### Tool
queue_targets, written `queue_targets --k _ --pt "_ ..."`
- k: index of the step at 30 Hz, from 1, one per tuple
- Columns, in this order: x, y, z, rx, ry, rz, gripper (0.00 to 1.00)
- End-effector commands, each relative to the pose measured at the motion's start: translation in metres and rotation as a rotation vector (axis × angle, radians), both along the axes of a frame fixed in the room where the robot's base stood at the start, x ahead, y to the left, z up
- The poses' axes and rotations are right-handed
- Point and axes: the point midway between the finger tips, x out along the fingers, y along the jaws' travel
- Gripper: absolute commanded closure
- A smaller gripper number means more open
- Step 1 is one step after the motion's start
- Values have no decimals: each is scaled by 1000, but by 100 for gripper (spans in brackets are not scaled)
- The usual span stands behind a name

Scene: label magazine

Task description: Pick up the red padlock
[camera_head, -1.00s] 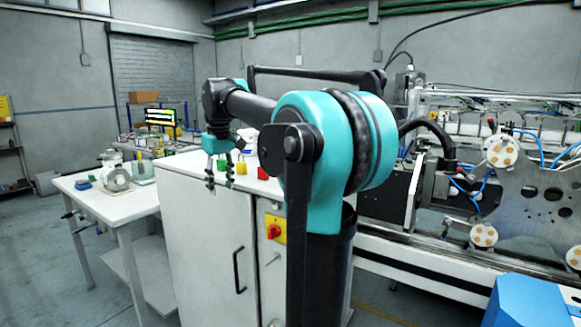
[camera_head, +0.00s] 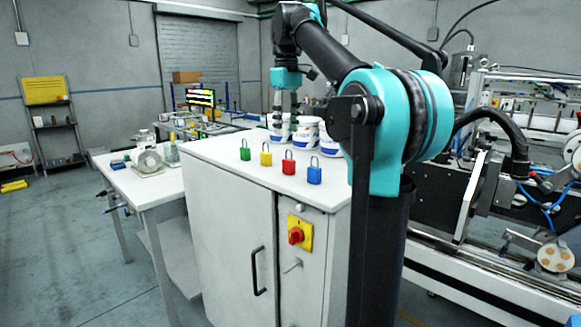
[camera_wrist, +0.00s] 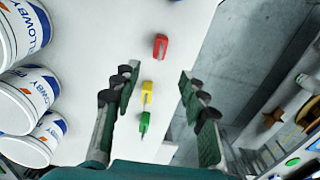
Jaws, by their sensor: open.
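The red padlock (camera_head: 288,164) stands on the white cabinet top (camera_head: 232,162), between the yellow padlock (camera_head: 266,156) and the blue padlock (camera_head: 314,173). In the wrist view the red padlock (camera_wrist: 160,47) lies beyond my fingertips, near the top middle. My gripper (camera_wrist: 158,80) is open and empty, with its fingers spread to either side of the row. The yellow padlock (camera_wrist: 147,92) and green padlock (camera_wrist: 144,124) show between the fingers in that view. In the head view my gripper (camera_head: 286,110) is raised above the back of the cabinet, near the tubs.
Several white tubs (camera_head: 305,132) stand on the cabinet behind the padlocks; they also fill the left of the wrist view (camera_wrist: 27,88). The green padlock (camera_head: 245,150) ends the row at left. A white table (camera_head: 160,180) with equipment stands left of the cabinet.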

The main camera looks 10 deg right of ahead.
Motion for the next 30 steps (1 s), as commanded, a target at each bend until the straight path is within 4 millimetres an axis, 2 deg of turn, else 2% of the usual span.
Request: queue_targets --k 3,9,17,24,30 --pt "-1 0 -23 0 0 0 57" --pt "0 0 -54 0 0 -1 57" --pt "-1 -2 -71 0 0 -1 57" --pt "-5 -7 -105 0 0 -1 57" --pt "-5 -7 -117 0 0 -1 57"
